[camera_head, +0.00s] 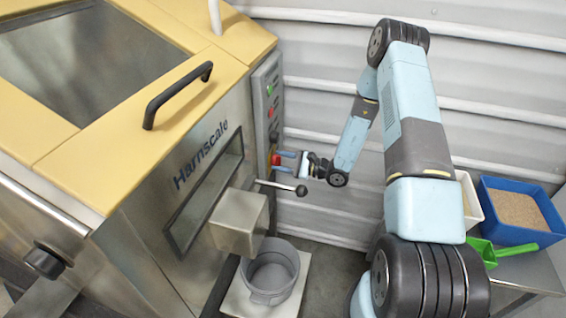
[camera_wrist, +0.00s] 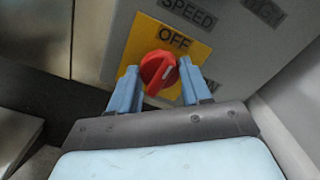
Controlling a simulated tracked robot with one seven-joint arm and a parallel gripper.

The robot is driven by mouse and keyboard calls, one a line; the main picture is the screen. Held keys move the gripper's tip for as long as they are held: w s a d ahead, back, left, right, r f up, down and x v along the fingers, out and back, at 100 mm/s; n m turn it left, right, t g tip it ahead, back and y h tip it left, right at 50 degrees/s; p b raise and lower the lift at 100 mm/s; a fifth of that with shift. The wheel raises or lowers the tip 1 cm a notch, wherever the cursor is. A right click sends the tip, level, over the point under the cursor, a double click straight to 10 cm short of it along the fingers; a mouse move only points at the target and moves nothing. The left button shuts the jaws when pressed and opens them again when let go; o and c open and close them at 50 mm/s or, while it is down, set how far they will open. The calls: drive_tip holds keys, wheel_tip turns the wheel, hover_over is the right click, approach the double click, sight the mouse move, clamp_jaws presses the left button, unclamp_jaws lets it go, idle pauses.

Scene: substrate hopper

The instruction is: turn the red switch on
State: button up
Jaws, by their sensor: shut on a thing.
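The red switch (camera_wrist: 158,70) is a round rotary knob on a yellow plate (camera_wrist: 140,46) marked OFF above it, on the grey control panel. A light mark on the knob points up and to the right. In the head view the switch (camera_head: 276,159) sits low on the narrow panel at the machine's right side. My gripper (camera_head: 282,161) is at the knob from the right. In the wrist view its two blue fingers (camera_wrist: 156,88) stand either side of the knob, shut on it. Lettering below the knob is mostly hidden by the right finger.
The yellow-topped Harnscale hopper (camera_head: 190,120) fills the left. A lever with a dark ball (camera_head: 301,190) sticks out just below my gripper. A grey bucket (camera_head: 272,275) stands under the spout. A blue bin (camera_head: 508,235) and green scoop (camera_head: 490,252) are at right.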

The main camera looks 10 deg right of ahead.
drive_tip(key=m, duration=0.4)
drive_tip(key=shift+s+a+f+m, duration=0.1)
drive_tip(key=shift+a+f+m, duration=0.05)
drive_tip(key=shift+a+m, duration=0.15)
drive_tip(key=m, duration=0.9)
drive_tip(key=shift+m, duration=1.8)
drive_tip(key=shift+d, duration=0.1)
drive_tip(key=o, duration=1.1)
drive_tip(key=shift+c, duration=0.2)
drive_tip(key=shift+w, duration=0.2)
drive_tip(key=shift+d, duration=0.1)
